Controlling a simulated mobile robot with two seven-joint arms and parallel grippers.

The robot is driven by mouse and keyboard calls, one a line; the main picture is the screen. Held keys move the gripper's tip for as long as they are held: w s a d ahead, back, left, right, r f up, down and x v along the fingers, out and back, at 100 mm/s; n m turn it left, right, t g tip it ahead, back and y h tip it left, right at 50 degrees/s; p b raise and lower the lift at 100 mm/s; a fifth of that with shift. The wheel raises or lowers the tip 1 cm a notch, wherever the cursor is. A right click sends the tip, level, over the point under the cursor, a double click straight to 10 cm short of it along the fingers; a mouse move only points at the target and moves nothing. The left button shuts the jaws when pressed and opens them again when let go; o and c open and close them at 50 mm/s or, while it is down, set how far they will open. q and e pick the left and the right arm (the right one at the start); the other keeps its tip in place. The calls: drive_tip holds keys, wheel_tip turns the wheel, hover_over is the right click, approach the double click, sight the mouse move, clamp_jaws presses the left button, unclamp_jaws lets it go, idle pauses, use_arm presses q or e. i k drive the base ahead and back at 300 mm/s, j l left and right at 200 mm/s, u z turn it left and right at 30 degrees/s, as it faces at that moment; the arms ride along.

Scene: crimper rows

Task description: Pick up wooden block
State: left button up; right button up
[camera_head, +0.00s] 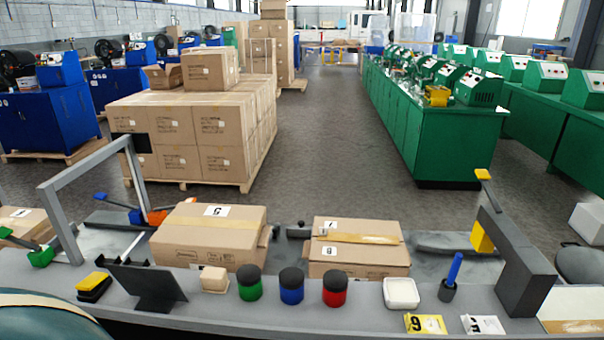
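The wooden block (214,279) is a small pale beige piece. It rests upright on the grey table (210,309) near its front edge, left of the middle. A dark tilted stand (148,287) is to its left and a green jar with a black lid (249,283) is close on its right. The block's top and front are in plain sight. I cannot make out either of my grippers in this view.
A blue jar (291,286), a red jar (335,288) and a white dish (401,293) continue the row. Cardboard boxes (210,243) (358,257) stand behind. A grey frame (92,168) rises at left; a dark post (522,275) stands right. Number cards (425,324) lie in front.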

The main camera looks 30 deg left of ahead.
sight(213, 281)
drive_tip(key=u, duration=1.6)
